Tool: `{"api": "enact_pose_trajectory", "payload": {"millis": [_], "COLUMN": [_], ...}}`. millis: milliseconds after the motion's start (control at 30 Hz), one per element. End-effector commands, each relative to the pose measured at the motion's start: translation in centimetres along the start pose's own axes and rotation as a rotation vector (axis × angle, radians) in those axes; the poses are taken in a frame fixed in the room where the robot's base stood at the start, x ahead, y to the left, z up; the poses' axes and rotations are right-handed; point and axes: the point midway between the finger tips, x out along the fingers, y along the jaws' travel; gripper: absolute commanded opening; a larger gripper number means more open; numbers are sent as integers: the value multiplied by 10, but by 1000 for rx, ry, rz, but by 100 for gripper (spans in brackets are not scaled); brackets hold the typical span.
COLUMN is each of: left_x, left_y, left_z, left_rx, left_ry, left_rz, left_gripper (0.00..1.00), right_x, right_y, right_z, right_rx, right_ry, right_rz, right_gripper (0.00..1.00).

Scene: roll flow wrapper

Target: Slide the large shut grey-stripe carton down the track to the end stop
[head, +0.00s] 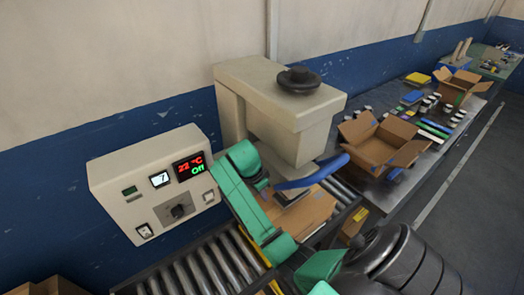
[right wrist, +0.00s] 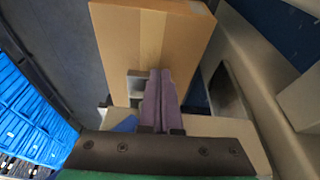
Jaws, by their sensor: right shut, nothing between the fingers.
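A large shut brown carton (head: 307,214) lies on the roller track (head: 205,270) beside the wrapping machine. In the right wrist view the carton (right wrist: 125,50) fills the upper middle, with a paler band down its face; I cannot tell that the band is grey. My right gripper (right wrist: 158,76) is shut and empty, its purple-grey fingers together in front of the carton's face. Whether they touch it I cannot tell. The end stop cannot be made out. My left gripper is not in view.
The beige machine (head: 290,115) with a black knob overhangs the track. Open cartons (head: 383,142) and small goods stand on a metal table (head: 385,190) at right.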

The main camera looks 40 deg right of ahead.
Motion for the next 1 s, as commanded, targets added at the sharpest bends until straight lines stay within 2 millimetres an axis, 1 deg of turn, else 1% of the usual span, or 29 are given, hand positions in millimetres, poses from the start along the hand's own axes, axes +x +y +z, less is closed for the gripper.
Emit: {"api": "enact_pose_trajectory", "payload": {"millis": [33, 67, 100, 167, 233, 333, 400, 467, 500, 567, 700, 800, 867, 1000], "left_x": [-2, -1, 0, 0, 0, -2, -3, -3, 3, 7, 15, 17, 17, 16], "left_y": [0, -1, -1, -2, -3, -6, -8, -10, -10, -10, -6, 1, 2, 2], "left_z": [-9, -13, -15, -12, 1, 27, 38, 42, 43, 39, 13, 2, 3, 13], "left_rx": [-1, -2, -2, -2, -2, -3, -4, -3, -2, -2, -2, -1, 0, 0], "left_ry": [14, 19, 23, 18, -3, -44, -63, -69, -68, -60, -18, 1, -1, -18], "left_rz": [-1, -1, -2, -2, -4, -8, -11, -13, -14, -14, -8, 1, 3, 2], "left_gripper": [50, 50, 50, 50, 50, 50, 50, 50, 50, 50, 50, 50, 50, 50], "right_x": [-4, -3, 0, 6, 14, 28, 38, 47, 55, 64, 78, 83, 84, 83], "right_y": [0, 0, 0, 1, 1, 1, 1, 1, 1, 1, 0, 0, 0, 0], "right_z": [-1, -1, -1, 1, 3, 8, 11, 14, 17, 19, 24, 25, 26, 25], "right_rx": [30, 40, 43, 41, 40, 38, 38, 37, 37, 38, 37, 37, 37, 37], "right_ry": [-2, -2, -1, 0, 1, 0, 1, 0, -1, -1, -2, -1, -1, -1], "right_rz": [9, 12, 14, 14, 15, 14, 15, 14, 13, 12, 11, 11, 11, 11], "right_gripper": [0, 0, 0, 0, 0, 0, 0, 0, 0, 0, 0, 0, 0, 0]}}
